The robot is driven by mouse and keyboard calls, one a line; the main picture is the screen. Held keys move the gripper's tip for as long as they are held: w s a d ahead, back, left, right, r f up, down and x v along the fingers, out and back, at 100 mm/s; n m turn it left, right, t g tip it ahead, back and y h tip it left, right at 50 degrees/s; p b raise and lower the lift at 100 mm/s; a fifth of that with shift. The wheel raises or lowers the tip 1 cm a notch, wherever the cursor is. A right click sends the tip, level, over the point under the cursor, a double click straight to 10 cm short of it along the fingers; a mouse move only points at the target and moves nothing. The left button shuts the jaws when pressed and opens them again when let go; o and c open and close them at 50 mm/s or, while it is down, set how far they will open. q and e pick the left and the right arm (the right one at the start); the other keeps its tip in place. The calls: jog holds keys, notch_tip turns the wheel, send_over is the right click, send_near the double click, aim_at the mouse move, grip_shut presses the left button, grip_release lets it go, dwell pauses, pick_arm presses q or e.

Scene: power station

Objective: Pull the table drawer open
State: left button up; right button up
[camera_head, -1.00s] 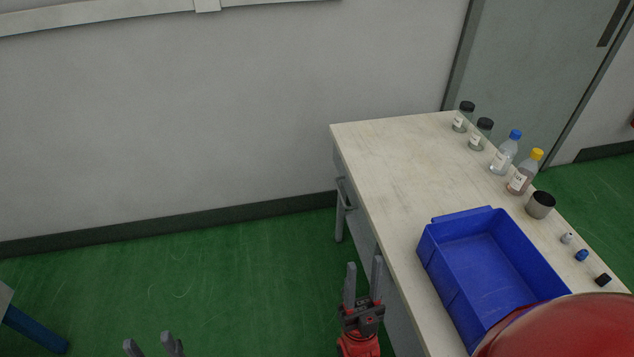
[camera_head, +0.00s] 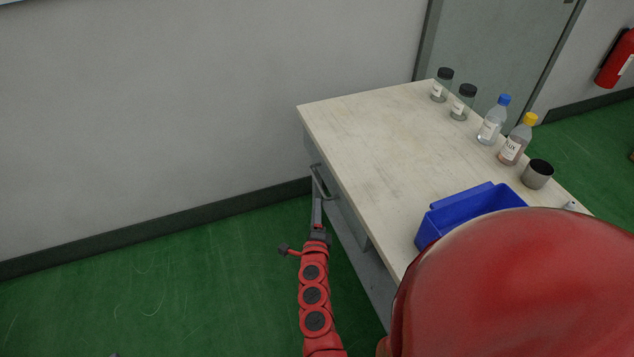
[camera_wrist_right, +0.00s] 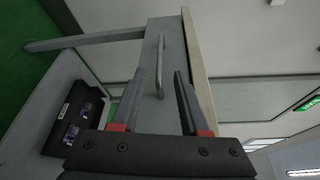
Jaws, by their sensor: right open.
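The table (camera_head: 385,150) has a grey drawer front (camera_head: 345,212) under its pale top, which looks flush with the table side. A thin metal bar handle (camera_head: 324,183) stands out from it. In the right wrist view the handle (camera_wrist_right: 160,66) shows between the two fingers of my right gripper (camera_wrist_right: 160,75), against the grey drawer front (camera_wrist_right: 172,40). My right gripper (camera_head: 317,208) is open, with nothing held, and its fingertips are at the handle; I cannot tell whether they touch it. Of my left gripper, at most a tiny tip shows at the bottom edge.
On the tabletop are a blue bin (camera_head: 460,212), several bottles and jars (camera_head: 491,122) and a grey cup (camera_head: 537,174). A black box (camera_wrist_right: 72,118) sits on the shelf below. The wall is behind; green floor (camera_head: 180,290) to the left is clear.

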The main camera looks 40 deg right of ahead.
aim_at(317, 180)
jog(key=b+x, duration=0.1)
jog(key=x, duration=1.2)
jog(key=shift+s+d+b, duration=0.1)
jog(key=shift+b, duration=0.2)
grip_shut()
dwell(0.8)
